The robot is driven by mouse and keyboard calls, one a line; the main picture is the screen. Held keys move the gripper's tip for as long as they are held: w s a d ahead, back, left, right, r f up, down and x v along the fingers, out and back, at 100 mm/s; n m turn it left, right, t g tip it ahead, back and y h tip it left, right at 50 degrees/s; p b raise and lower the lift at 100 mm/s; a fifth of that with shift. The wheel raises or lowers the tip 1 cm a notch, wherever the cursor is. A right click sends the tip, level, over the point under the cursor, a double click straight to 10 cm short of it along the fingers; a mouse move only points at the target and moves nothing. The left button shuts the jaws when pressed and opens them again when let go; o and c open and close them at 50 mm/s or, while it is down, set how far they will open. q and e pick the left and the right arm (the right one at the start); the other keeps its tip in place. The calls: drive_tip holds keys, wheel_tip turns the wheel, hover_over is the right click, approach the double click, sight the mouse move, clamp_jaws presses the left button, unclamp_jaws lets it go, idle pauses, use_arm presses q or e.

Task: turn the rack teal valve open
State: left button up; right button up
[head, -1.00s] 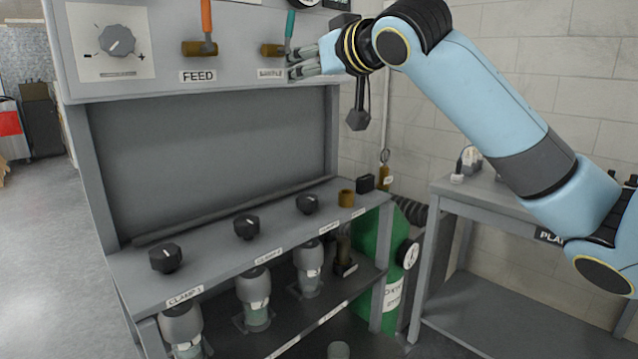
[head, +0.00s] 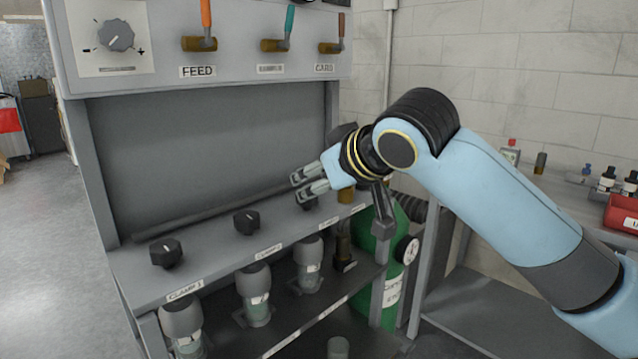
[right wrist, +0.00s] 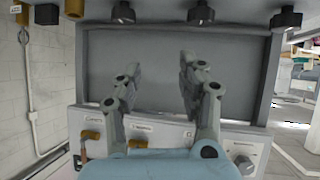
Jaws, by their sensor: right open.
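The teal valve handle (head: 290,21) stands upright, tilted slightly, on its brass valve body (head: 272,45) on the upper rack panel. A small label sits below it. My right gripper (head: 300,187) is well below the valve, in front of the recessed back panel and just above the knob shelf. Its two fingers are apart with nothing between them, and it touches no valve. In the right wrist view the open fingers (right wrist: 160,65) reach across the grey back panel. There the middle brass valve (right wrist: 138,143) is at the bottom, partly behind my wrist; its handle is hidden. My left gripper is not in view.
The orange-handled FEED valve (head: 199,44) is left of the teal one; a brown-handled valve (head: 331,48) is right. Black clamp knobs (head: 246,222) line the shelf (head: 215,262); one is partly behind my gripper. A green cylinder (head: 375,238) stands below right.

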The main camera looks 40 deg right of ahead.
sight(285, 28)
drive_tip(key=shift+s+a+f, duration=0.1)
drive_tip(key=shift+s+f, duration=0.05)
drive_tip(key=shift+f, duration=0.1)
drive_tip(key=c, duration=0.8)
drive_tip(key=n, duration=0.2)
drive_tip(key=a+n, duration=0.1)
drive_tip(key=shift+r+n+y, duration=0.15)
drive_tip(key=shift+n+y, duration=0.15)
drive_tip(key=shift+n, duration=0.1)
clamp_jaws()
drive_tip(key=w+d+r+n+t+y+b, duration=0.1)
drive_tip(key=w+r+n+t+b, duration=0.15)
drive_tip(key=r+n, duration=0.75)
drive_tip(key=w+d+r+n+t+y+b, duration=0.1)
drive_tip(key=w+d+r+n+t, duration=0.2)
drive_tip(key=r, duration=1.5)
drive_tip(key=w+d+p, duration=0.2)
drive_tip(key=w+p, duration=0.2)
drive_tip(key=w, duration=0.6)
drive_tip(key=shift+w+f+m+t, duration=0.35)
drive_tip(key=shift+w+f+m, duration=0.05)
drive_tip(key=shift+f, duration=0.05)
